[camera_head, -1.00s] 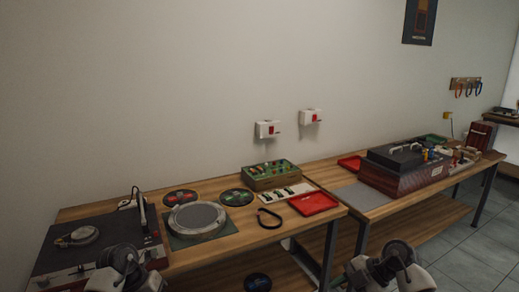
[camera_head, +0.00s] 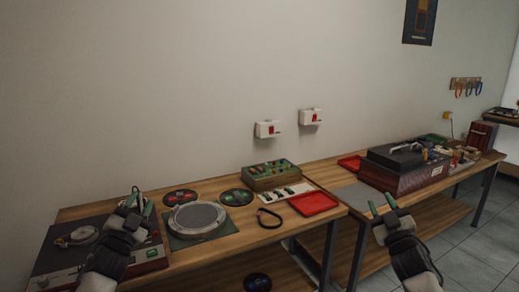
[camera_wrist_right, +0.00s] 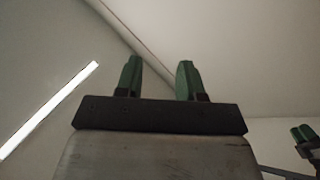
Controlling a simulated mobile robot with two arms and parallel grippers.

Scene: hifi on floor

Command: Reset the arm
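My left gripper (camera_head: 137,205) is raised over the right part of the turntable unit (camera_head: 60,262) at the left of the head view. Its two green fingers point up and are apart, with nothing seen between them. My right gripper (camera_head: 382,205) is raised in front of the gap between the two tables. Its green fingers are spread and empty. In the right wrist view the same fingers (camera_wrist_right: 158,80) point up toward the ceiling, with clear space between them.
On the near table (camera_head: 320,232) are a round platter (camera_head: 197,217), black discs, a black belt (camera_head: 270,218), a red tray (camera_head: 313,203) and a green-topped box (camera_head: 270,176). A dark red cabinet (camera_head: 395,180) stands on the right table. Tiled floor is free at right.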

